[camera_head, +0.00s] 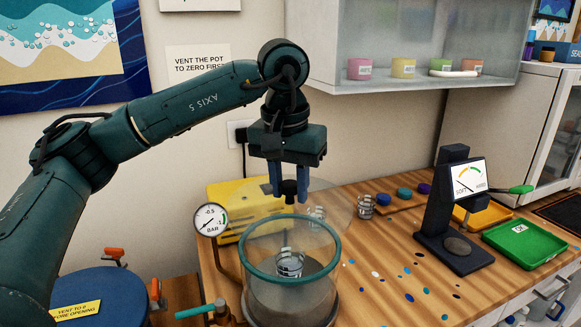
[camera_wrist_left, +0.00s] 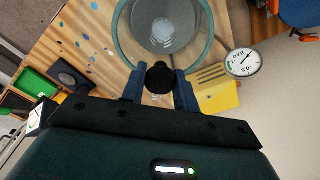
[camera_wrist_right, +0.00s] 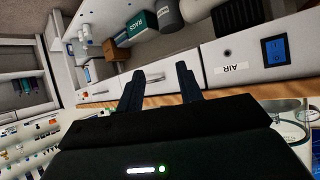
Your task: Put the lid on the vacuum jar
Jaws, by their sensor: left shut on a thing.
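My left gripper (camera_head: 288,184) is shut on the black knob (camera_wrist_left: 160,77) of the lid. The lid's clear disc is so transparent that its edge is only faintly visible in the head view. The knob and gripper are above and slightly behind the middle of the vacuum jar (camera_head: 247,265), a clear cylinder with a teal rim. The jar's top is uncovered and a small cup (camera_head: 290,264) stands inside. The jar's teal rim also shows in the left wrist view (camera_wrist_left: 122,45). My right gripper (camera_wrist_right: 158,85) is open and empty, away from the jar.
A pressure gauge (camera_head: 211,219) and yellow pump (camera_head: 225,193) stand left of and behind the jar. A glass cabinet (camera_head: 400,45) hangs above.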

